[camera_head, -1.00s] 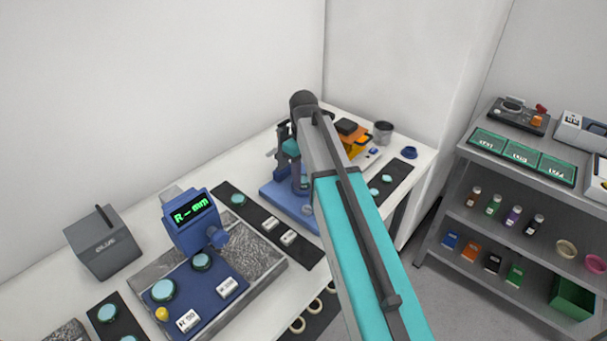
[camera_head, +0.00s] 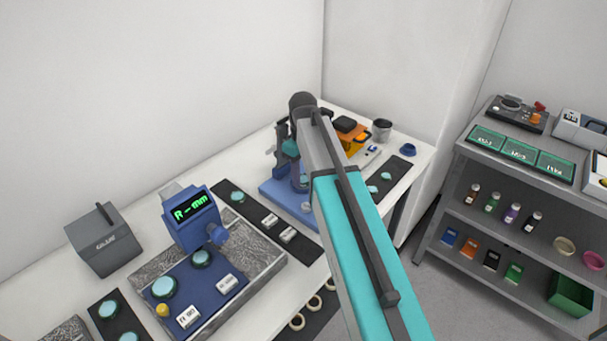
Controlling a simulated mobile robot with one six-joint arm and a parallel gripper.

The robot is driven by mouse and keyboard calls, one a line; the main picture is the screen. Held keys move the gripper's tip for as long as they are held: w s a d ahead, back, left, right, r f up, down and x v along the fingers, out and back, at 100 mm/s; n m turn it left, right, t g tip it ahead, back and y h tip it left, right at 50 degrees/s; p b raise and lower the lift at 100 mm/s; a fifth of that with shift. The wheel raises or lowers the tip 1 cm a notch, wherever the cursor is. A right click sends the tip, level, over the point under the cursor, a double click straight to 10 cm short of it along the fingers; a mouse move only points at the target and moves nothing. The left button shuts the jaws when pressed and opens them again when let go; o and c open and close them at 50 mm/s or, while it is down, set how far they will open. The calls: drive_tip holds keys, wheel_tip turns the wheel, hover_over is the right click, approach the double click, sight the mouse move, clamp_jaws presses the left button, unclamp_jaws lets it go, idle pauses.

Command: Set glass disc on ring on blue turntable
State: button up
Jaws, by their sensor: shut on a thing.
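My arm reaches away from me over the bench, and its far end bends down at a blue instrument (camera_head: 277,196). A teal wrist part of mine shows left of the arm, above the instrument's base. My gripper's fingers are hidden behind the arm and instrument. A small pale patch shows beside the arm there; I cannot tell what it is. The blue turntable and its ring cannot be made out. Pale teal glass discs lie elsewhere: one on a dark strip (camera_head: 238,197), a large one (camera_head: 164,287) and a smaller one (camera_head: 201,257) on a navy plate (camera_head: 212,290).
A blue readout (camera_head: 193,212) showing "R-mm" stands behind the navy plate. A grey box (camera_head: 103,241) is at left. Beyond my arm are an orange device (camera_head: 352,142), a metal cup (camera_head: 382,130) and a blue ring-shaped piece (camera_head: 408,150). A grey shelf (camera_head: 500,223) stands at right.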

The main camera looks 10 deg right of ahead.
sight(303, 178)
drive_tip(key=shift+s+a+f, duration=0.1)
drive_tip(key=shift+s+f, duration=0.2)
drive_tip(key=shift+f, duration=0.3)
drive_tip(key=o, duration=1)
drive_tip(key=shift+o, duration=0.4)
drive_tip(key=shift+f, duration=0.1)
drive_tip(key=shift+a, duration=0.1)
drive_tip(key=shift+w+r, duration=0.2)
drive_tip(key=shift+r, duration=0.6)
wheel_tip(303, 178, up, 12)
drive_tip(key=b, duration=0.2)
drive_tip(key=shift+w, duration=0.15)
